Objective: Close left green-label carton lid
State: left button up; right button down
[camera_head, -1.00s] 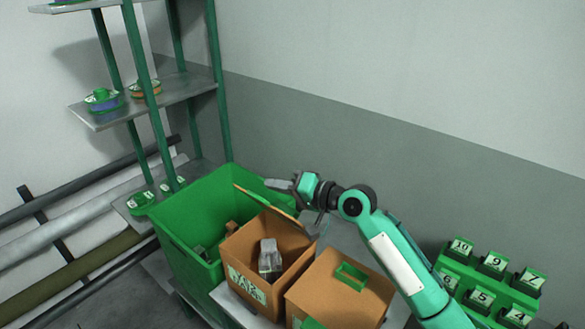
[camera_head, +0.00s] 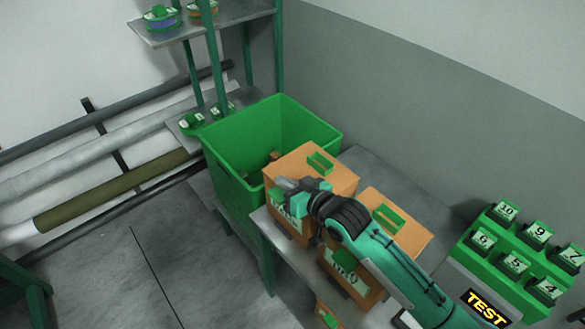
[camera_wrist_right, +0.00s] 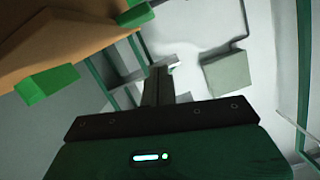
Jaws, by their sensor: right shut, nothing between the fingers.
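The left carton (camera_head: 338,178) is a brown box with a green-edged label (camera_head: 283,211) on its front. Its lid (camera_head: 292,160) lies down over the top, with a green handle (camera_head: 320,163) on it; the inside is hidden. I cannot tell whether the lid is fully flush. My right gripper (camera_head: 282,186) is shut and empty at the carton's front upper edge, partly covering it. In the right wrist view my fingers (camera_wrist_right: 158,86) are together, with the brown carton (camera_wrist_right: 70,35) and its green tab (camera_wrist_right: 47,83) at upper left. My left gripper is out of view.
A second brown carton (camera_head: 415,240) with a green handle stands close on the right, under my right arm. A green bin (camera_head: 228,160) stands behind and to the left. A numbered green rack (camera_head: 515,263) and a TEST sign (camera_head: 487,308) are at right.

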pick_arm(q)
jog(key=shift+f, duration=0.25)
pick_arm(e)
jog(key=shift+s+a+f, duration=0.1)
jog(key=shift+a+f, duration=0.05)
jog(key=shift+f, duration=0.45)
jog(key=shift+s+a+f, duration=0.1)
jog(key=shift+f, duration=0.45)
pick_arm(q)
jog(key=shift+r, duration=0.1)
pick_arm(e)
jog(key=shift+r, duration=0.1)
